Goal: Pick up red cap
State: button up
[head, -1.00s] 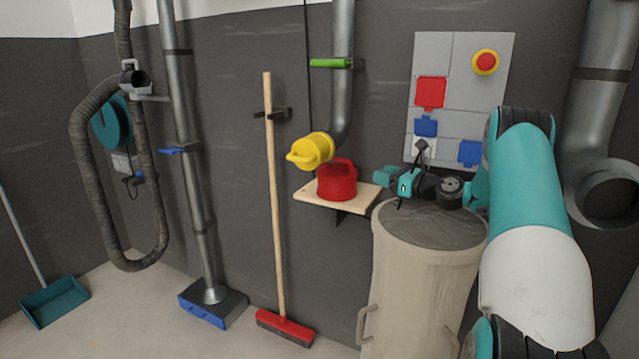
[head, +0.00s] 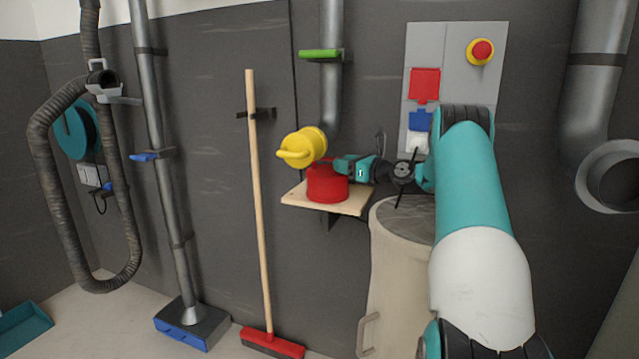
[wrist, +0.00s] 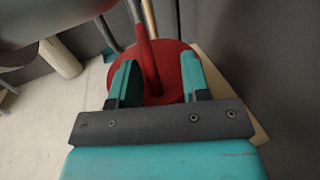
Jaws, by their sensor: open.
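The red cap (head: 327,184) is round with a handle on top and sits on a small wooden wall shelf (head: 350,206). My gripper (head: 345,166) is at the cap's upper right side in the head view, partly covering its top. In the wrist view, the two teal fingers (wrist: 158,85) are apart. The red cap (wrist: 186,62) lies beyond them, and its handle shows in the gap between the fingers. I cannot tell whether the fingers touch the handle.
A yellow cap (head: 303,147) is on the pipe end just above and left of the red cap. A beige bin (head: 392,270) stands below my arm. A red broom (head: 272,342) leans on the wall at left.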

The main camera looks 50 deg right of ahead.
jog(key=shift+w+a, duration=0.2)
jog(key=shift+a, duration=0.1)
jog(key=shift+c, duration=0.4)
jog(key=shift+w+a, duration=0.1)
jog(key=shift+a, duration=0.05)
grip_shut()
jog(key=shift+r+p, duration=0.5)
jog(key=shift+p, duration=0.55)
